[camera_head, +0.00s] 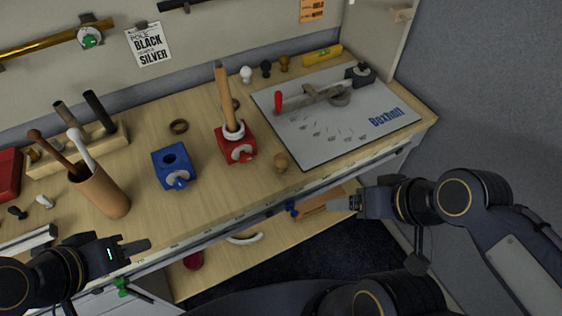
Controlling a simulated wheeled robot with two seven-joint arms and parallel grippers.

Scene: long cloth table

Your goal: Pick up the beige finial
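A small beige finial (281,162) stands on the wooden workbench near its front edge, right of the red block and just in front of the white board. No gripper touches it. My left gripper (138,254) is low at the left, over the bench's front edge, far left of the finial; its fingers look apart and empty. My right gripper (350,193) is in front of the bench, right of and below the finial in the picture. It points left, its fingers look apart, and nothing is between them.
A red block (236,147) holds an upright wooden rod beside the finial. A blue block (174,168) and a cup of tools (103,193) stand further left. A white board (340,133) with a clamp lies behind. White, black and brown finials (284,63) line the back.

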